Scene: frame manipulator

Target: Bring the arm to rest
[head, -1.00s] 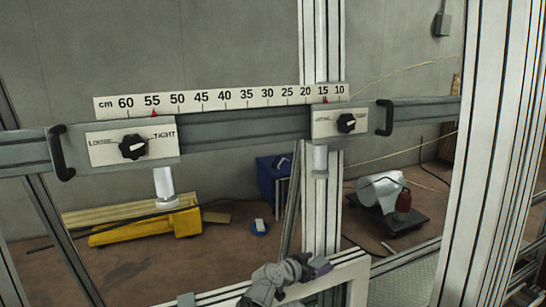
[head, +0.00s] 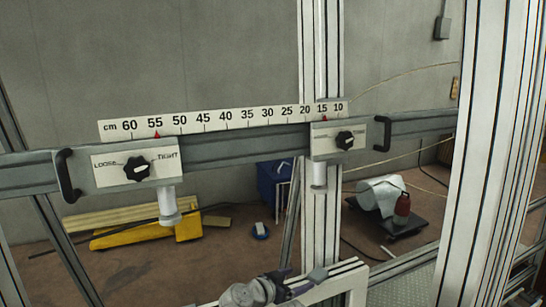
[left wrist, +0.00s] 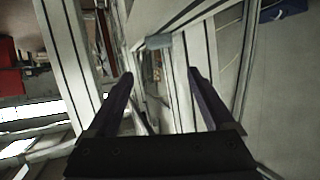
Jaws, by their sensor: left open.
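My left gripper (head: 300,284) shows at the bottom middle of the head view, low in front of the frame's white lower bar. In the left wrist view its two dark fingers (left wrist: 162,76) stand apart with nothing between them. White frame profiles lie beyond the fingers. The gripper is well below the grey rail (head: 240,145) and apart from the two sliding plates. The left plate (head: 113,174) has a black knob (head: 137,169) between LOOSE and TIGHT. The right plate (head: 325,143) has a smaller knob (head: 344,141). My right gripper is not in view.
A white ruler (head: 225,121) runs along the rail, with red pointers near 55 and 15. White upright posts (head: 490,150) stand at right and centre. A yellow tool (head: 150,233), a blue box (head: 272,185) and a dark cart (head: 402,222) are on the floor behind.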

